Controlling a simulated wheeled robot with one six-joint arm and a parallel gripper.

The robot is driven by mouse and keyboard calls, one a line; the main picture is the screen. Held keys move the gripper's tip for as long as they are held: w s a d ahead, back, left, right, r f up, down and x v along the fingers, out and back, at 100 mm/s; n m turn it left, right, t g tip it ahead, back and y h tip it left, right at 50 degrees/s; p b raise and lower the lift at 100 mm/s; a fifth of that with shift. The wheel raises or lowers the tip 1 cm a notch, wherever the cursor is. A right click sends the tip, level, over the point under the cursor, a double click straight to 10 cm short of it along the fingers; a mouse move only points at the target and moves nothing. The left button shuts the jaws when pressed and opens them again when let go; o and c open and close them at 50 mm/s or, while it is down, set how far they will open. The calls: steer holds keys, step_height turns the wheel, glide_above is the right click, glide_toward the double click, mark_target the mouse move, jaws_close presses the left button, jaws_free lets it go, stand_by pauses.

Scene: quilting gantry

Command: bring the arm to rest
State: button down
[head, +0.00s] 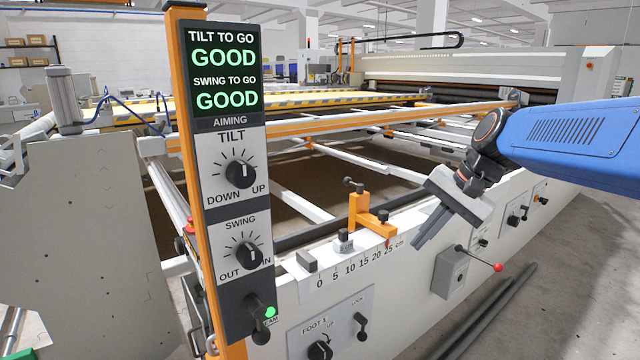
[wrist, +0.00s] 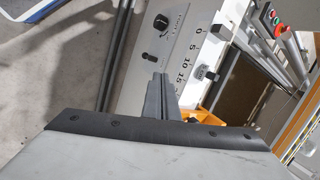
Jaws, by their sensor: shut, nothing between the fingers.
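My gripper (head: 420,240) is at the right of the head view, on the end of my blue arm, in front of the white gantry beam (head: 395,255). Its fingers point down and to the left, held together with nothing between them. In the wrist view the closed gray fingers (wrist: 160,95) point up the picture toward the control plate (wrist: 172,35) on the beam. The gripper looks clear of the orange slide stop (head: 369,215), which is to its left on the scale. I cannot tell the exact gap to the beam.
An aiming post (head: 232,160) reads GOOD for tilt and swing, with two dials and a green-lit lever (head: 262,309) below. A red-knobbed lever box (head: 452,272) sits on the beam below my gripper. Dark rails (head: 490,310) lie along the floor. Open floor is at lower right.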

steer(key=s+d+f+n+t+h, duration=0.1)
steer(key=s+d+f+n+h, duration=0.1)
steer(key=s+f, duration=0.5)
steer(key=s+d+f+n+t+h, duration=0.1)
steer(key=s+d+f+n, duration=0.4)
steer(key=s, duration=0.9)
steer(key=shift+s+f+n+h, duration=0.4)
steer(key=shift+f+h, duration=0.5)
steer(key=shift+f, duration=0.05)
